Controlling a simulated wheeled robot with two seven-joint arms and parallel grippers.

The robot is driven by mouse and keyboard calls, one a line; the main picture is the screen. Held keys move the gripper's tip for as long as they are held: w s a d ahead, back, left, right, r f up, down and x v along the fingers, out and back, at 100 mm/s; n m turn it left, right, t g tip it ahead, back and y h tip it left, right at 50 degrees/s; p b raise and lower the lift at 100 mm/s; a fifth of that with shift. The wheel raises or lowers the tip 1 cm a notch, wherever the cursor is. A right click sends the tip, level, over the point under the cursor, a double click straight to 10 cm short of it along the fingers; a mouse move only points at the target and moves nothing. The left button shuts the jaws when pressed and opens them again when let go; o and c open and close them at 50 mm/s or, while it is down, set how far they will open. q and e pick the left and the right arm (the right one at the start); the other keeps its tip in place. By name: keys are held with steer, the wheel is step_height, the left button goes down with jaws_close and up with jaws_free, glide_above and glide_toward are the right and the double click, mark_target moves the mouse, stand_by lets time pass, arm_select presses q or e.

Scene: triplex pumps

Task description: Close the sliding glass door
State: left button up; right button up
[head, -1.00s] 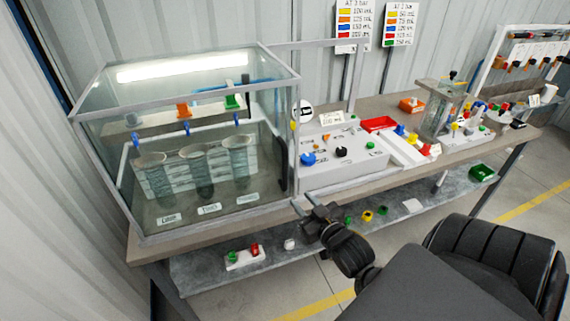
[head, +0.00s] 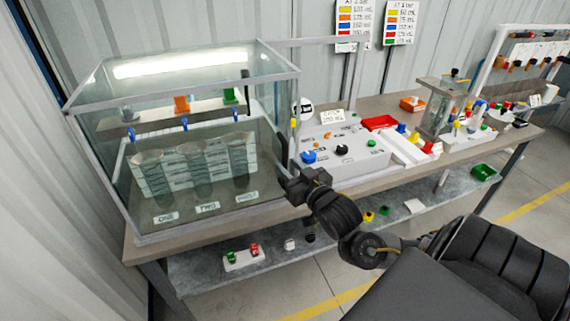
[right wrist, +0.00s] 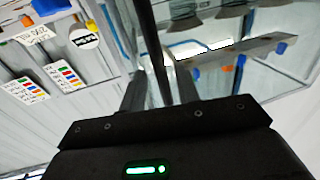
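The glass case (head: 185,220) stands at the left of the bench, with three cylinders labelled ONE, TWO and THREE inside. Clear panes make its front and right sides; reflections make it hard to tell which pane slides and how far it stands open. My right gripper (head: 290,183) is at the case's lower right front corner. In the right wrist view its two fingers (right wrist: 160,92) stand apart, and a long dark bar (right wrist: 152,40) runs between them. I cannot tell if they touch it. My left gripper is out of view.
A grey control box (head: 345,165) with coloured knobs stands right of the case, close to my right gripper. A red tray (head: 379,122) and a clear tank (head: 437,108) are farther right. A lower shelf (head: 205,275) holds small coloured parts.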

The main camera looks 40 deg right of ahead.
steer(key=shift+w+d, duration=0.2)
steer(key=shift+w, duration=1.2)
jaws_close()
